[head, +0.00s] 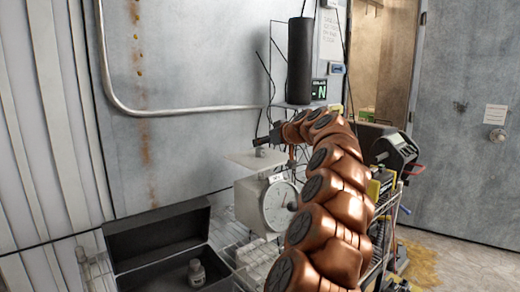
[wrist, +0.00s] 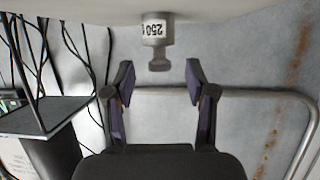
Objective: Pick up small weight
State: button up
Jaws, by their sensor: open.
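My gripper (wrist: 160,78) is open and empty, with one purple-padded finger to each side of the knob's line. The fingertips are just short of the knob, apart from it. In the head view my gripper (head: 268,139) is tiny and partly hidden.
A black open box (head: 160,240) below left holds another weight (head: 197,273). A wire rack and clear tray stand beside the scale. A dark hanging cylinder (head: 300,60), cables and a wall pipe (head: 180,111) are behind my gripper.

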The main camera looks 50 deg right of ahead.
jog(key=shift+p+x, duration=0.4)
jog(key=shift+x, duration=1.2)
grip_shut()
